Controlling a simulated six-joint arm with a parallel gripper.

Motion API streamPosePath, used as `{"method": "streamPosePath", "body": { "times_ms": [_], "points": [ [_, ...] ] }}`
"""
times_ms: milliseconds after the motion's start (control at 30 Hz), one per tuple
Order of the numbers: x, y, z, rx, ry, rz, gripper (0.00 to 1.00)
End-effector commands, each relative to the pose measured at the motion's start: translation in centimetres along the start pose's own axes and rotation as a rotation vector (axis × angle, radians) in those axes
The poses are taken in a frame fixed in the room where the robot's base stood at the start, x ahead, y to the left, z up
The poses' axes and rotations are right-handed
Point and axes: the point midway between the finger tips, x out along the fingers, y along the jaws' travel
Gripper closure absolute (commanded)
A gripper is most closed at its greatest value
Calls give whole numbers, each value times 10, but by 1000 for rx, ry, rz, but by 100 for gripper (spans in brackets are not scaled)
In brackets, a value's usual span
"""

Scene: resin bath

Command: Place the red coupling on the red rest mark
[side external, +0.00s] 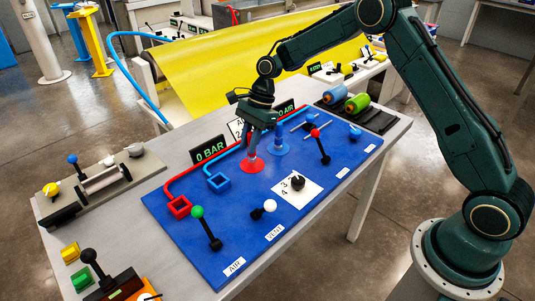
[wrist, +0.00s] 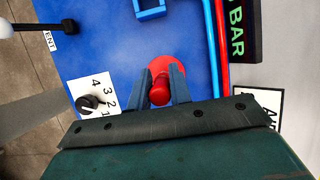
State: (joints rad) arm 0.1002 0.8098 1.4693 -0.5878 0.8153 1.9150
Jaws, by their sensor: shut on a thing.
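The red coupling (wrist: 159,92) is between the two fingers of my gripper (wrist: 161,80) in the wrist view. My gripper is shut on it. The red rest mark (wrist: 165,65) is a flat red disc on the blue panel, and the coupling appears over it in the wrist view. In the side view my gripper (side external: 258,128) points down above the red rest mark (side external: 252,165), with the red coupling (side external: 252,153) under the fingers. I cannot tell whether the coupling touches the mark.
Red and blue pipes run behind, with the "0 BAR" display (side external: 210,150). Levers with green (side external: 198,212), white (side external: 270,205) and red (side external: 315,133) knobs and a numbered dial (side external: 298,183) stand around the blue panel (side external: 200,262).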

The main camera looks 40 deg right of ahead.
Motion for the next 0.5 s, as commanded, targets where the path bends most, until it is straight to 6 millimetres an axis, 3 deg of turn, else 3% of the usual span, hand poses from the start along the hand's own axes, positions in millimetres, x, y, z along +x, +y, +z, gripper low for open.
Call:
{"method": "streamPosePath", "body": {
  "times_ms": [167,500],
  "points": [
    [13,0,-5,-1,0,0,100],
    [14,0,-6,-1,0,-1,100]
  ]
}}
